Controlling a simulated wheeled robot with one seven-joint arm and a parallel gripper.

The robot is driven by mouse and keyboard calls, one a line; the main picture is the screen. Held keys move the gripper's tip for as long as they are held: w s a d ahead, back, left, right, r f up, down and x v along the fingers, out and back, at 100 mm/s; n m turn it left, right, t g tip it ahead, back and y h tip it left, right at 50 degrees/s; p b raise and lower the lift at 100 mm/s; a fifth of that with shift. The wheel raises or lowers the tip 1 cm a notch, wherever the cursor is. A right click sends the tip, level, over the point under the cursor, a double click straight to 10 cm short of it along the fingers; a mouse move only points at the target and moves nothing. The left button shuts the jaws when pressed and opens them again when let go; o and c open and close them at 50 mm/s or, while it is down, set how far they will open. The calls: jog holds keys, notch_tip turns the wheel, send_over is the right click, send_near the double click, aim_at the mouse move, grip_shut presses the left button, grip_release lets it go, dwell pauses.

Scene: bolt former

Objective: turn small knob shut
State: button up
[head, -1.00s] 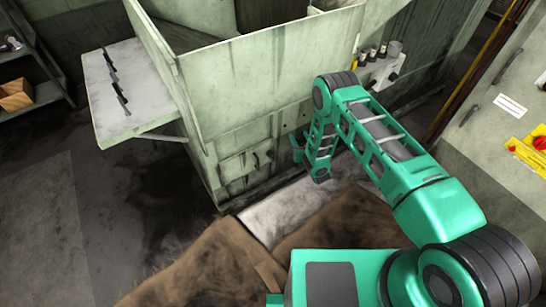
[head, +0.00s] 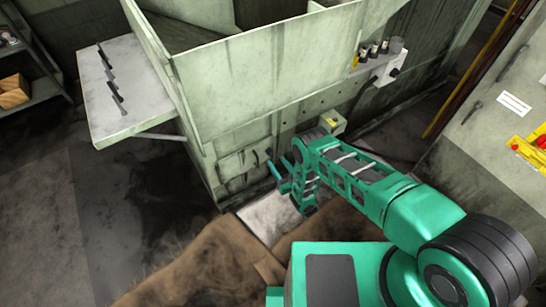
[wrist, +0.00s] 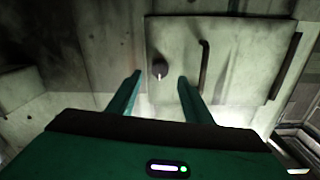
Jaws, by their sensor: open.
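The small knob (wrist: 159,68) is a dark round knob with a pale pointer mark, on a panel (wrist: 225,58) of the green-grey machine in the wrist view. My gripper (wrist: 157,82) is open in the wrist view, its two green fingers apart, with the knob seen between and just beyond their tips. I see no contact with the knob. In the head view my gripper (head: 278,177) is low in front of the machine's lower front. I cannot make out the knob in the head view.
A dark bar handle (wrist: 203,65) stands right of the knob on the same panel. In the head view a grey side shelf (head: 125,95) juts out at left, and small bottles (head: 373,52) stand on a ledge at right. Brown cloth or card (head: 205,265) lies on the floor.

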aim_at(270, 152)
jog(key=x, duration=0.5)
jog(key=shift+w+a, duration=0.1)
jog(key=shift+w, duration=0.15)
jog(key=c, duration=1.1)
jog(key=shift+o, duration=0.2)
